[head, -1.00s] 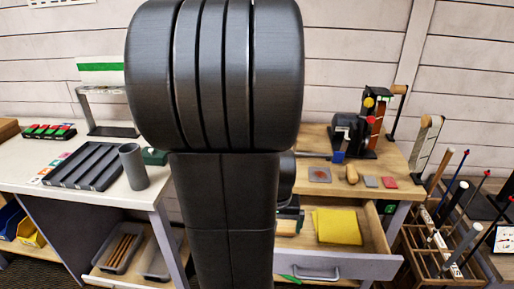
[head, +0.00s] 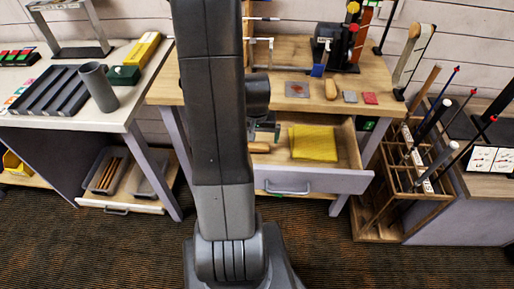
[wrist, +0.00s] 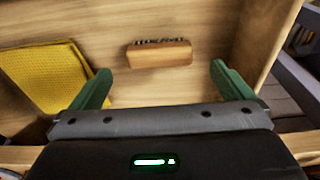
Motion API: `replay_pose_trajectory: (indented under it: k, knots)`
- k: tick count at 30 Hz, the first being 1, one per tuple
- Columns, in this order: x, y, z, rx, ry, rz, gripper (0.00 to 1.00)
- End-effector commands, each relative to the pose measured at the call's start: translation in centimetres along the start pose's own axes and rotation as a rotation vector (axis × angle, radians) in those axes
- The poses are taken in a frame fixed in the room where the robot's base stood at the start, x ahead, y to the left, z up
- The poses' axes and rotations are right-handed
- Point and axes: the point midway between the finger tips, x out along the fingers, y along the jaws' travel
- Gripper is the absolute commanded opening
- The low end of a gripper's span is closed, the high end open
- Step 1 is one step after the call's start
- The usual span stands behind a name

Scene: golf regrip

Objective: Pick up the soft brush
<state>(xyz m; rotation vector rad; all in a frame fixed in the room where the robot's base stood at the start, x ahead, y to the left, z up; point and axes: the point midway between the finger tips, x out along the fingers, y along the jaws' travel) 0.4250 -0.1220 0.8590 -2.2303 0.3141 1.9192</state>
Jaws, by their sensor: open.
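The soft brush (wrist: 160,54), a wooden block with a dark bristle strip along one long side, lies on the drawer floor in the wrist view. In the head view its wooden body (head: 259,147) shows just right of my arm, partly hidden. My gripper (wrist: 161,82) is open and empty, its two green fingers spread wide with the brush ahead of and between them, apart from both. In the head view my gripper (head: 266,130) is over the open drawer, mostly hidden by my arm.
A yellow cloth (head: 313,143) lies in the drawer (head: 346,181) beside the brush. The drawer walls stand close around my gripper. The wooden bench (head: 389,88) above holds small blocks and a machine. A club rack (head: 400,190) stands at right.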

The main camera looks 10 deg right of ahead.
Motion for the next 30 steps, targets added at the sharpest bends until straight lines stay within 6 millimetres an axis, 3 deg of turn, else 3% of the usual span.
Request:
replay_pose_trajectory:
  k: [5, 18, 27, 28, 30]
  knots:
    - [0.7, 0.0, 0.1, 0.000, -0.002, 0.001, 1.00]
    - [5.1, 0.1, 0.1, 0.000, -0.002, 0.000, 1.00]
    - [5.4, 0.1, 0.0, 0.000, 0.000, 0.000, 1.00]
    - [5.4, 0.1, 0.0, 0.000, 0.000, 0.000, 0.98]
    - [5.4, 0.1, 0.0, 0.000, 0.000, 0.000, 0.84]
